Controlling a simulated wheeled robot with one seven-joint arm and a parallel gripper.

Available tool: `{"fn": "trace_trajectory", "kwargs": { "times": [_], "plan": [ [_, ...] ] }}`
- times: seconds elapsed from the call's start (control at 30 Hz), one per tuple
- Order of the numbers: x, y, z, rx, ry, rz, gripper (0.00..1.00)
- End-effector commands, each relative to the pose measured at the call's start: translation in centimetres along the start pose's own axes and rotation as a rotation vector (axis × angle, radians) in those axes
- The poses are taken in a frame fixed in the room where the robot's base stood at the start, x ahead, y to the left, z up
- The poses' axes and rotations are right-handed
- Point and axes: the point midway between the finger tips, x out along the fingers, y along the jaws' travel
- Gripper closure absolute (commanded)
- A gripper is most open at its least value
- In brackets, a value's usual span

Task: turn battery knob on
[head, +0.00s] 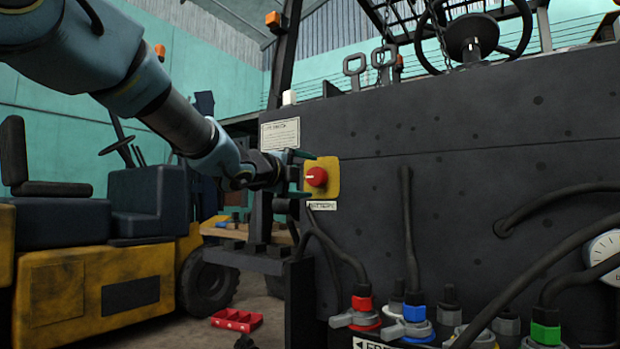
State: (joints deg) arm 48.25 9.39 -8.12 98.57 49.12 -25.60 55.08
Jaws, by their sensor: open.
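The battery knob (316,177) is a round red knob on a yellow plate (332,166), fixed to the dark upright panel. A white label (322,206) sits just below the plate. My gripper (300,173) is at the left side of the knob, with one green-tipped finger above its level and one below. The fingers are apart and nothing shows between them but the knob's edge region. I cannot tell whether the fingers touch the knob.
Below the plate, cables run to red, blue and green connectors (546,333) with grey levers. A gauge (604,247) is at the right edge. A yellow forklift (80,290) stands at left. A red tray (237,320) lies on the floor.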

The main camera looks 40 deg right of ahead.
Motion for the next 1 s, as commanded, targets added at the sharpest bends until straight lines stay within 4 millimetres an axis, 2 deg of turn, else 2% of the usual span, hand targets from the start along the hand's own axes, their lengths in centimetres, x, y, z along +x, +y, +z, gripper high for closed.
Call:
{"fn": "trace_trajectory", "kwargs": {
  "times": [0.2, 0.43, 0.6, 1.0],
  "plan": [
    [-4.6, -0.1, 0.1, 0.001, -0.004, 0.0, 0.06],
    [-7.9, -0.1, 0.0, 0.001, -0.001, 0.0, 0.06],
    [-8.8, 0.1, 0.0, 0.0, -0.001, 0.001, 0.06],
    [-8.8, 0.1, 0.0, 0.0, 0.0, 0.001, 0.06]
  ]
}}
